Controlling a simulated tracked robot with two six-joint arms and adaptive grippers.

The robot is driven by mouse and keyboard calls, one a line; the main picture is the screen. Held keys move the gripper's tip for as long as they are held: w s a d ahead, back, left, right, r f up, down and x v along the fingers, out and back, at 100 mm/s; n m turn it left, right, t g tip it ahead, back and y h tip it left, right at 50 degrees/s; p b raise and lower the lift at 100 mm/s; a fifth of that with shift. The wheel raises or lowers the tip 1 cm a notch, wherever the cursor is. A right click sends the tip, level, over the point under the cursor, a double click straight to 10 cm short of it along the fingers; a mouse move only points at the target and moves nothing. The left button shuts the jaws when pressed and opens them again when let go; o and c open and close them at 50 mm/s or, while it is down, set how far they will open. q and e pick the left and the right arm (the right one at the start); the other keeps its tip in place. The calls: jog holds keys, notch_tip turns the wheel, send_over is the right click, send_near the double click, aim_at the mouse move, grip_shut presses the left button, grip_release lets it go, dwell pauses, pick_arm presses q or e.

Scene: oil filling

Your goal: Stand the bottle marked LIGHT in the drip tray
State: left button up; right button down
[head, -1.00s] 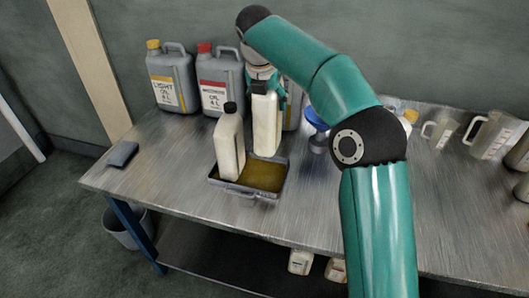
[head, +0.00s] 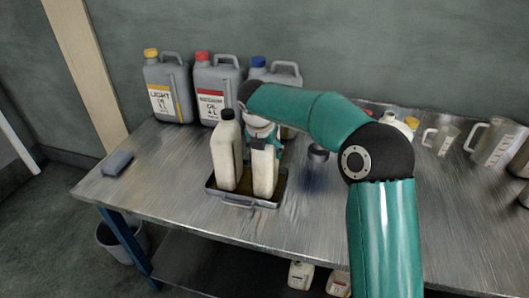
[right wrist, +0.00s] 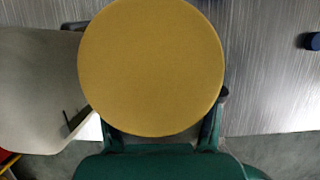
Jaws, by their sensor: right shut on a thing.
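In the head view, two pale bottles with dark caps are at the drip tray (head: 240,202). The left bottle (head: 226,158) stands upright in it. My right gripper (head: 264,136) is shut on the right bottle (head: 264,174), which is upright with its base low in the tray; I cannot tell whether it touches the tray floor. No mark is readable on either bottle. In the right wrist view, a large yellow disc (right wrist: 150,68) hides most of what is between my fingers. The left bottle (right wrist: 40,90) shows beside it. My left gripper is not in view.
Large grey cans stand at the back, one labelled LIGHT (head: 165,103), one red-capped (head: 212,105), one blue-capped (head: 272,72). Measuring jugs (head: 490,142) stand at right. A dark cloth (head: 117,163) lies on the left. The table's front is clear.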

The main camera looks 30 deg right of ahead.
jog(key=shift+c, duration=0.5)
grip_release()
jog(key=shift+f, duration=0.15)
jog(key=shift+s+r, duration=0.1)
jog(key=shift+r, duration=0.1)
jog(key=p+v, duration=0.1)
jog(key=v, duration=1)
jog(key=shift+s+a+r, duration=0.15)
jog(key=shift+r, duration=0.2)
